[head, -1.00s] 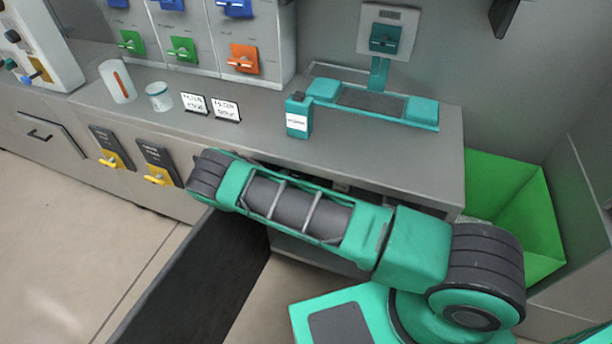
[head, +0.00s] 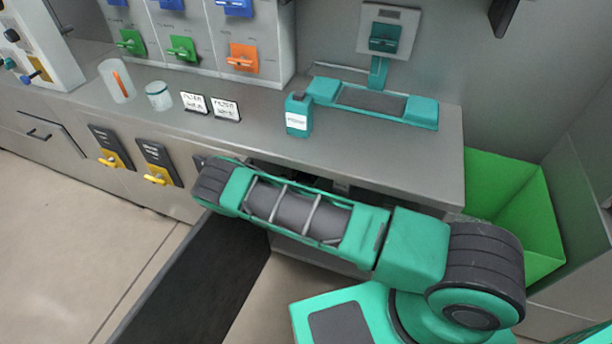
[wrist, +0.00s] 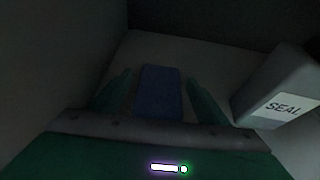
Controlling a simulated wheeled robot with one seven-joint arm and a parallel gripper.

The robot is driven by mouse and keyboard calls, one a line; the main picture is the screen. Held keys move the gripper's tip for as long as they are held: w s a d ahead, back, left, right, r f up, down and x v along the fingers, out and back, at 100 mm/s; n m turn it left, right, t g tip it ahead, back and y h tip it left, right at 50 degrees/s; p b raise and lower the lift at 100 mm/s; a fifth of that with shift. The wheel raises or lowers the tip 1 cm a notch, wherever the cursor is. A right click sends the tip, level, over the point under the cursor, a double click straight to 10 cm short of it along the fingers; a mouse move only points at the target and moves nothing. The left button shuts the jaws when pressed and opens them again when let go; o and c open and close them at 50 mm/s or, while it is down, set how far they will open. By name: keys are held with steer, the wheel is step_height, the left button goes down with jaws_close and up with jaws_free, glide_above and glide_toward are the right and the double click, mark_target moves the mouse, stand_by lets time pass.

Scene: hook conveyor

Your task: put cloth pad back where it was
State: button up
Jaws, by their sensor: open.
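In the wrist view, a dark blue flat piece (wrist: 160,92), apparently the cloth pad, lies on the pale floor of a dark compartment (wrist: 120,55). My gripper (wrist: 159,77) is open, with one green finger on each side of the pad. A gap shows between each finger and the pad. The pad's near end is hidden behind my gripper's body. In the head view, my arm reaches into the open cabinet under the counter, and both gripper and pad are hidden.
A grey box marked SEAL (wrist: 278,88) stands close to the right of my gripper. The open dark cabinet door (head: 205,275) juts out below my arm. On the counter (head: 390,160) stand a teal bottle (head: 299,115) and a teal scale-like device (head: 372,100). A green bin (head: 510,205) is at right.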

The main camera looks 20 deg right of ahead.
steer(key=v, duration=1.2)
steer(key=shift+f, duration=0.2)
